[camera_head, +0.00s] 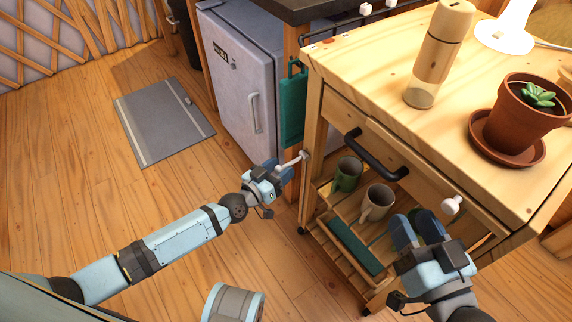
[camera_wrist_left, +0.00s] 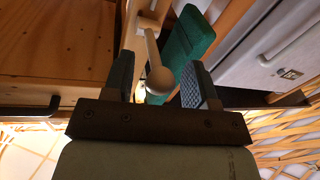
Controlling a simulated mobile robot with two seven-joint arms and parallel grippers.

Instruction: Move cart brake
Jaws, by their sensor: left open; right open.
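The wooden cart (camera_head: 400,85) stands at the right in the head view, with a drawer and a dark handle (camera_head: 375,153). A pale lever with a round knob (camera_head: 301,157) sticks out at its left front post; I take it to be the brake. It also shows in the left wrist view (camera_wrist_left: 160,79). My left gripper (camera_head: 285,174) is open at this lever, with the knob between its fingers in the wrist view; contact is unclear. A second pale knob (camera_head: 451,204) is at the cart's right front. My right gripper (camera_head: 420,230) is open and empty in front of the cart, near that knob.
A tan bottle (camera_head: 439,55), a potted plant (camera_head: 517,115) and a white lamp base (camera_head: 503,35) stand on the cart top. A green mug (camera_head: 346,175) and a beige mug (camera_head: 376,203) are on its shelf. A green board (camera_head: 293,105) hangs beside the fridge (camera_head: 240,75). Floor at left is mostly clear.

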